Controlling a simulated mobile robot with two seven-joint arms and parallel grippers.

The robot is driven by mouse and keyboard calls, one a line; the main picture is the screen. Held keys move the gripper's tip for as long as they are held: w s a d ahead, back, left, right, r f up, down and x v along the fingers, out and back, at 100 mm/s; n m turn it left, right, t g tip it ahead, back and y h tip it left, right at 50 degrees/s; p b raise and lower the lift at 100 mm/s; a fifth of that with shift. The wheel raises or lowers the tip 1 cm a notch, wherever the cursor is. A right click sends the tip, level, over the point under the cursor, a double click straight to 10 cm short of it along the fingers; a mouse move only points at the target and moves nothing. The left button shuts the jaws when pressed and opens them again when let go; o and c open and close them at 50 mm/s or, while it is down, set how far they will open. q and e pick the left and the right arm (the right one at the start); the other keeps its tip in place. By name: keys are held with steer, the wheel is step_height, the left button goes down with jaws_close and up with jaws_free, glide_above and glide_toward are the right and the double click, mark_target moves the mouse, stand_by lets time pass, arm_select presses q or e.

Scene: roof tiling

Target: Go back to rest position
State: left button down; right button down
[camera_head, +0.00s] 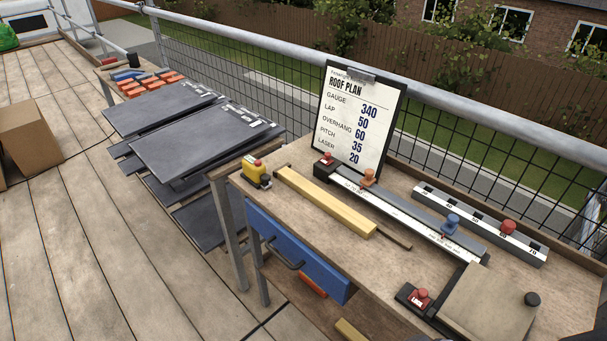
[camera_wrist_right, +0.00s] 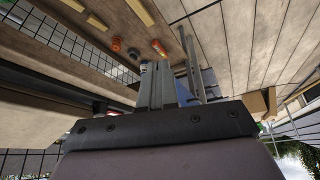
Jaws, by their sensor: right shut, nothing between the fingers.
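My right gripper (camera_wrist_right: 157,68) shows only in the right wrist view. Its fingers are together with nothing between them, and they touch no object that I can see. Neither of my grippers shows in the head view, and my left gripper is in no view. In the head view, the wooden workbench (camera_head: 405,256) stands at the right, with no arm over it.
On the bench are a roof plan board (camera_head: 361,118), a yellow bar (camera_head: 325,201), a ruled rail (camera_head: 405,213) with knobs, and a grey socket strip (camera_head: 480,224). A blue drawer (camera_head: 295,262) sticks out in front. Slates (camera_head: 195,138) lie stacked at left. Boards are bare at lower left.

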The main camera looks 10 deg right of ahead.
steer(key=w+a+f+t+y+b, duration=0.1)
steer(key=w+a+f+t, duration=0.1)
steer(key=f+t, duration=0.3)
steer(key=shift+w+f+t+y, duration=0.3)
steer(key=shift+w+f, duration=0.55)
steer(key=shift+f, duration=0.7)
